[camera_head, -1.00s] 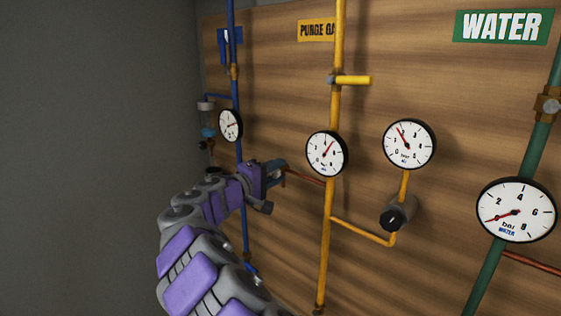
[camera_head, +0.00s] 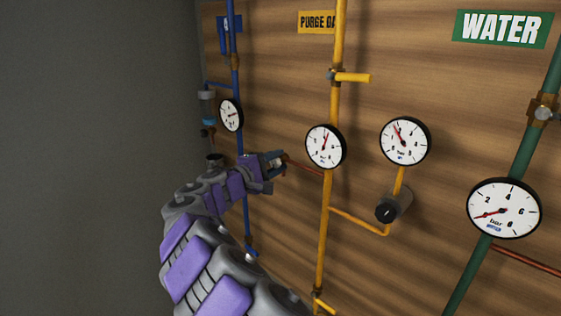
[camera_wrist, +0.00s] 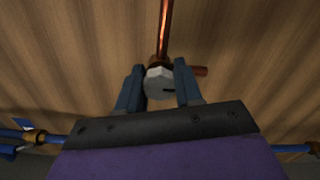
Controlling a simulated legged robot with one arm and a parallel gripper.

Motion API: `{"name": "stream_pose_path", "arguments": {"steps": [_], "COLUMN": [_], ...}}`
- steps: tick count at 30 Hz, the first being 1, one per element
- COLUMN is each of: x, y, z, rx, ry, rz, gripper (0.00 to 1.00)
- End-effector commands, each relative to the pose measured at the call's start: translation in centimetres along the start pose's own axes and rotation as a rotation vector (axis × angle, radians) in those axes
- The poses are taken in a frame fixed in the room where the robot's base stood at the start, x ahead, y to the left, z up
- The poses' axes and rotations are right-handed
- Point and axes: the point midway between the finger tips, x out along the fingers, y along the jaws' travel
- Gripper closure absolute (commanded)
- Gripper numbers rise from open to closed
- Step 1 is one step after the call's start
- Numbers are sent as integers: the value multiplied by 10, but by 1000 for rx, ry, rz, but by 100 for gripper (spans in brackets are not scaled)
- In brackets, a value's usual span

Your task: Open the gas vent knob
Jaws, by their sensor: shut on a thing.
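My gripper (camera_head: 280,164) is at the end of my purple and grey arm, between the blue pipe and the yellow pipe. In the wrist view my gripper (camera_wrist: 158,85) has its two blue fingers on either side of a grey knob (camera_wrist: 158,82) and is shut on it. The knob sits on a copper fitting, with a copper pipe (camera_wrist: 166,30) running up from it in that view. In the head view the copper pipe (camera_head: 306,168) runs from the gripper to the yellow pipe. The knob is mostly hidden by the gripper there.
A yellow pipe (camera_head: 331,115) marked purge gas carries a gauge (camera_head: 325,147). A second gauge (camera_head: 405,141) stands above a black knob (camera_head: 388,210). A blue pipe (camera_head: 236,85) is at left. A green water pipe (camera_head: 521,165) is at right. The wooden panel is behind.

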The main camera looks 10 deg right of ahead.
Motion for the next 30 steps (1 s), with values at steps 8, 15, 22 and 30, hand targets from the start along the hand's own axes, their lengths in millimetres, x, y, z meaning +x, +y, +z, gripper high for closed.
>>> {"name": "stream_pose_path", "arguments": {"steps": [8,15,22,30], "x": [-2,6,7,-45], "y": [-5,-5,-5,-3], "z": [-4,4,8,2], "rx": [-2,2,6,5], "ry": [8,4,3,4], "rz": [-7,-9,-11,-3], "gripper": [53,40,40,40]}}
